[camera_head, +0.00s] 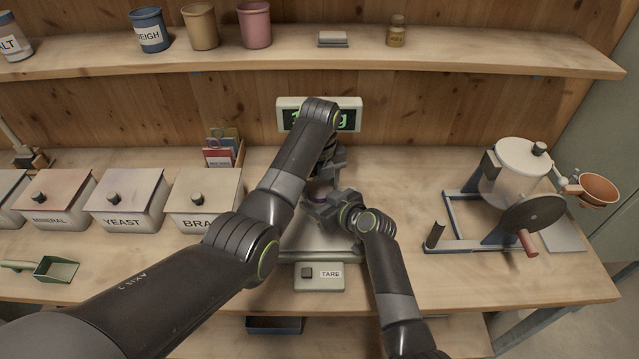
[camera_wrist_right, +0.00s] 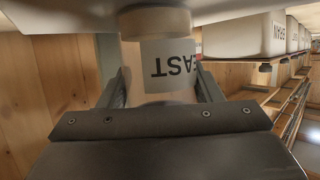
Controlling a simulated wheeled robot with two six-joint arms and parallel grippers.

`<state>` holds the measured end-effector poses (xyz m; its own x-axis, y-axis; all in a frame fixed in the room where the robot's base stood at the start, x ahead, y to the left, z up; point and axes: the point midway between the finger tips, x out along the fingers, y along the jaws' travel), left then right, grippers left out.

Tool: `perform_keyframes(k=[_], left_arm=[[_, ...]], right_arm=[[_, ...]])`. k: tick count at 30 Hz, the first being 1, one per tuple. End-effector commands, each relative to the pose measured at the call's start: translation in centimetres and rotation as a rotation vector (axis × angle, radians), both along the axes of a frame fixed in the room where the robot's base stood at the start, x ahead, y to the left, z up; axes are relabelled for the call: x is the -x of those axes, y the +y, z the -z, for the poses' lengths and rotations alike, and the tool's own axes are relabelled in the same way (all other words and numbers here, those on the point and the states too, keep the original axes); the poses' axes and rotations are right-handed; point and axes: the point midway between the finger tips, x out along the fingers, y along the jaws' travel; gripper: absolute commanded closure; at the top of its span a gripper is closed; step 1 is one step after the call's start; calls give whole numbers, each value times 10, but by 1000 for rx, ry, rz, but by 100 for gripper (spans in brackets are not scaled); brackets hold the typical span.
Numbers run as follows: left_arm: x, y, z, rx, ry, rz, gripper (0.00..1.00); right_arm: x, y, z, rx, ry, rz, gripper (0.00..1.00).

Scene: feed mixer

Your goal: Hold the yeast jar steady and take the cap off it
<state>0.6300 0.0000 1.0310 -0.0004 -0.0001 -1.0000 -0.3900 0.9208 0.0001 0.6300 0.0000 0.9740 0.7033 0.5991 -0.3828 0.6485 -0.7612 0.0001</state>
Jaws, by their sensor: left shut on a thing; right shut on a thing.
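The yeast jar (camera_wrist_right: 168,62) shows in the right wrist view, upside down there, with a white label reading "EAST" and a cream round end (camera_wrist_right: 155,22). My right gripper (camera_wrist_right: 162,85) is shut on the jar's body, one finger on each side of the label. In the head view, my right gripper (camera_head: 325,207) is above the scale, and most of the jar is hidden by the arms. My left gripper (camera_head: 328,170) is just above and behind it, shut at the jar's top, where the cap is hidden from view.
The scale has a green display (camera_head: 289,114), partly covered by my left arm, and a TARE button (camera_head: 307,272). Lidded bins, including the bran bin (camera_head: 190,205), stand left. A hand-cranked mixer (camera_head: 520,172) stands right. A shelf (camera_head: 350,63) runs above. Bench between scale and mixer is clear.

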Motion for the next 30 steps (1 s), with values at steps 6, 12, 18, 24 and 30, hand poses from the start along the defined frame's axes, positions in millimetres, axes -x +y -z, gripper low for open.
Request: perform_keyframes(k=[6,12,18,24,30], left_arm=[[0,0,0,1,0,-211,70],[0,0,-1,0,-1,-533,70],[0,0,-1,0,-1,-791,70],[0,0,-1,1,-2,-884,70],[0,0,-1,1,-2,-885,70]], right_arm=[[0,0,0,1,1,0,100],[0,0,0,1,1,0,100],[0,0,0,1,1,0,100],[0,0,0,1,1,0,100],[0,0,0,1,1,0,100]])
